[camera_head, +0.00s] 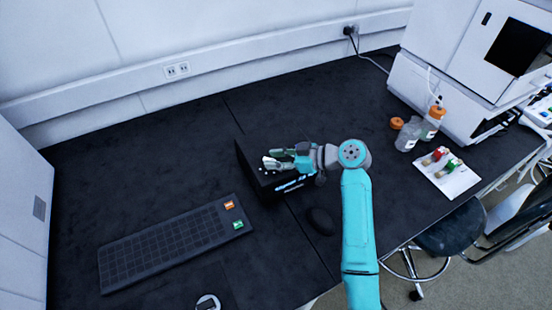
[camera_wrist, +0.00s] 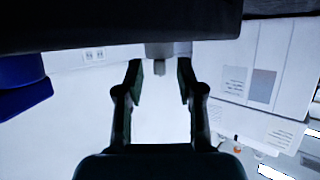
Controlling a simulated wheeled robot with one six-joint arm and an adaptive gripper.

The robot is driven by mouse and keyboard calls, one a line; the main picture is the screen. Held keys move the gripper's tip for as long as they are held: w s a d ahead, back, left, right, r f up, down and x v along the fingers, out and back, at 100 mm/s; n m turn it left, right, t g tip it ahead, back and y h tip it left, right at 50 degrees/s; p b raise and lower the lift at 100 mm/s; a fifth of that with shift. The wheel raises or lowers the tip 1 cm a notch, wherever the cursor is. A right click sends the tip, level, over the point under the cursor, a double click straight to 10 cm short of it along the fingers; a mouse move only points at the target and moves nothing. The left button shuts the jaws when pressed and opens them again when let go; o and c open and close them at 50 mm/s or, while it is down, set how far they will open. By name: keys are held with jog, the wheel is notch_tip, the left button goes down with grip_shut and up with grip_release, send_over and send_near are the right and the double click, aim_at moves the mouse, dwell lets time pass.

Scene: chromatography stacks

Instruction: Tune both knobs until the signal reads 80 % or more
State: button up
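A black box (camera_head: 262,185) stands mid-table, with small bright cyan text on its near face that is too small to read. My gripper (camera_head: 275,158) is over the top of this box and hides part of it. In the wrist view my gripper (camera_wrist: 160,85) has its two dark fingers apart, with a clear gap between them. A short grey cylinder with a narrower tip (camera_wrist: 160,66) shows at the upper end of that gap. I cannot tell whether it is a knob or whether a finger touches it. No knob can be made out clearly in the head view.
Bottles (camera_head: 430,123) and a white tray (camera_head: 463,182) stand at the right. The back left of the table is free.

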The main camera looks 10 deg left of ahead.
jog(key=v, duration=1.2)
jog(key=shift+s, duration=0.1)
